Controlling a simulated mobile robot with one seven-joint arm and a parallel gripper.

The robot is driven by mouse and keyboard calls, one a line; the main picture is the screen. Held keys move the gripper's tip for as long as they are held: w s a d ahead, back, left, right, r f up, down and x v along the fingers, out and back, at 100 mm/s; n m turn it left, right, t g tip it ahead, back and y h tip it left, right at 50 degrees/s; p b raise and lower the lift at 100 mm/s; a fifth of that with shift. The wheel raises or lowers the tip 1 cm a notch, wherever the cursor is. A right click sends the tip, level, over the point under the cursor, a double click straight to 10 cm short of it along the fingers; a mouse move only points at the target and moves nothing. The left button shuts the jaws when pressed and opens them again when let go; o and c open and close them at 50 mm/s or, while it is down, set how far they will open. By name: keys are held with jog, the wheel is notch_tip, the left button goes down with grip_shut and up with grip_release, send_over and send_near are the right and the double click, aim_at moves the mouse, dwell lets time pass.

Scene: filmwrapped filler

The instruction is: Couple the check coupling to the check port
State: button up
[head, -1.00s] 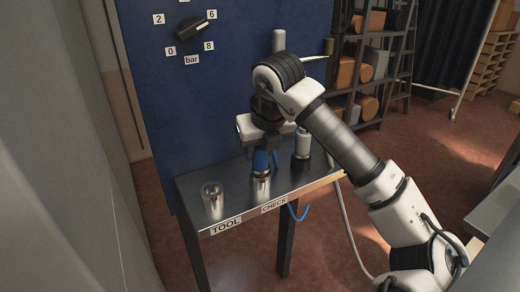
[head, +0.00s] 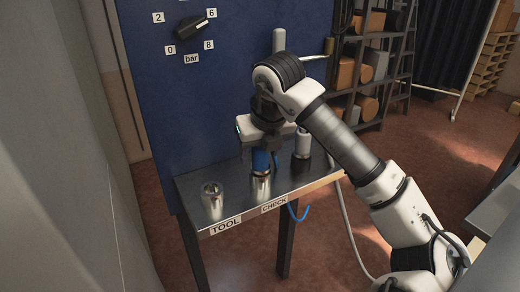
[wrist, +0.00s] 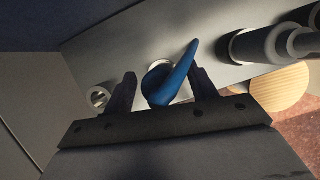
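The check coupling (head: 261,160) is a blue body with a hose, upright over the silver check port (head: 261,185) behind the CHECK label. In the wrist view the blue coupling (wrist: 160,85) stands between the two dark fingers of my gripper (wrist: 163,90), its hose curving up to the right. Narrow gaps show beside the fingers, so my gripper looks open around it. In the head view my gripper (head: 262,146) is low over the check port. A pale ring of the port (wrist: 160,64) shows behind the coupling; how deep the coupling sits is hidden.
A silver tool port (head: 212,198) stands to the left behind the TOOL label (head: 226,225). A pale cylinder (head: 302,145) stands close on the right. The blue panel (head: 210,110) with a bar dial (head: 191,26) rises behind the bench (head: 235,200).

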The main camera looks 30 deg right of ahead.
jog(key=b+v, duration=0.1)
jog(key=v, duration=1.3)
